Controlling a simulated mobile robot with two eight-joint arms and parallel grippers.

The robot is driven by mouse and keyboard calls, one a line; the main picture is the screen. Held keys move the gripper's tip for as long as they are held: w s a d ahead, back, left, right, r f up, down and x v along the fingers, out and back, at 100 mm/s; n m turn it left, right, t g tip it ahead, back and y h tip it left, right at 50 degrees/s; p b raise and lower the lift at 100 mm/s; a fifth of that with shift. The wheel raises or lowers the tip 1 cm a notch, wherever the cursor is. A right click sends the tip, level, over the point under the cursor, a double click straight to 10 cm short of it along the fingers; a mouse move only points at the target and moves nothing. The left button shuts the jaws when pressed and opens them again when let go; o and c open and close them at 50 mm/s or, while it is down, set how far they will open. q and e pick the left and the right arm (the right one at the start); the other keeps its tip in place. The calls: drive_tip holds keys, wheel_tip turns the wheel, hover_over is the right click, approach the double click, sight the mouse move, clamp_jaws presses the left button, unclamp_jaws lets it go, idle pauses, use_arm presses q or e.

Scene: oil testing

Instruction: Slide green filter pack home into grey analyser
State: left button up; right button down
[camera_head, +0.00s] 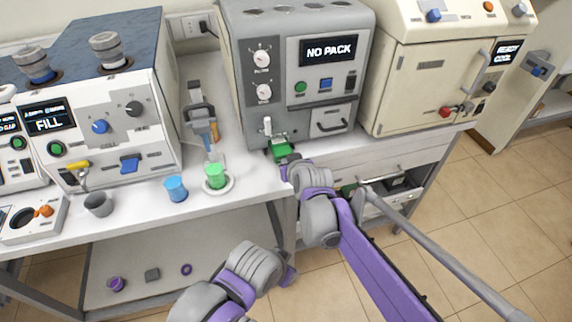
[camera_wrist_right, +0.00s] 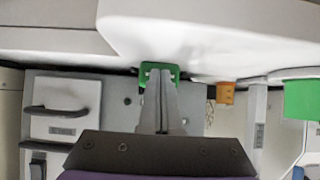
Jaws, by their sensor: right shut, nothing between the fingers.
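The grey analyser (camera_head: 238,70) stands at the back centre of the bench, its screen reading NO PACK. The green filter pack (camera_head: 284,151) sits at the low front left of the analyser, partly sticking out of it. In the right wrist view the pack (camera_wrist_right: 147,82) shows as a green frame around my fingertips. My right gripper (camera_wrist_right: 165,76) is shut with nothing between its fingers, its tips at the pack's outer face; whether they touch cannot be told. My left arm's end (camera_head: 287,276) is low in front of the bench, its fingers not distinguishable.
A green-topped jar (camera_head: 215,175) on a white dish, a blue cup (camera_head: 175,188) and a grey cup (camera_head: 98,204) stand left along the bench's front. The FILL machine (camera_head: 110,150) is left, a cream cabinet (camera_head: 400,90) right. An orange-marked stand (camera_head: 201,125) is left of the analyser.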

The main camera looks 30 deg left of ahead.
drive_tip(key=shift+w+a, duration=0.6)
drive_tip(key=shift+a, duration=0.1)
drive_tip(key=shift+d+f+p+v, duration=0.15)
drive_tip(key=shift+p+v, duration=0.2)
drive_tip(key=shift+v, duration=1.15)
drive_tip(key=shift+d+f+p+v, duration=0.1)
drive_tip(key=shift+f+p+v, duration=0.15)
drive_tip(key=shift+v, duration=1.25)
drive_tip(key=shift+d+f+p+v, duration=0.1)
drive_tip(key=shift+p+v, duration=0.3)
drive_tip(key=shift+v, duration=1.1)
drive_tip(key=shift+s+a, duration=0.1)
drive_tip(key=shift+s, duration=0.1)
drive_tip(key=s+d+m+h+p, duration=0.1)
drive_tip(key=s+d+m+h, duration=0.1)
drive_tip(key=d, duration=1.1)
drive_tip(key=s+d+m+h, duration=0.1)
drive_tip(key=d+m+h, duration=0.2)
drive_tip(key=d, duration=1.1)
drive_tip(key=s+d+f+m+g+h, duration=0.1)
drive_tip(key=s+d+f+m, duration=0.1)
drive_tip(key=s+d, duration=0.5)
drive_tip(key=s+d+f+m+g+h+p, duration=0.1)
drive_tip(key=s+d+f+m+h, duration=0.1)
drive_tip(key=s+d, duration=0.6)
drive_tip(key=d+m, duration=0.1)
drive_tip(key=d, duration=0.2)
drive_tip(key=shift+s+d+f, duration=0.2)
drive_tip(key=shift+d+f, duration=0.05)
drive_tip(key=shift+f, duration=0.05)
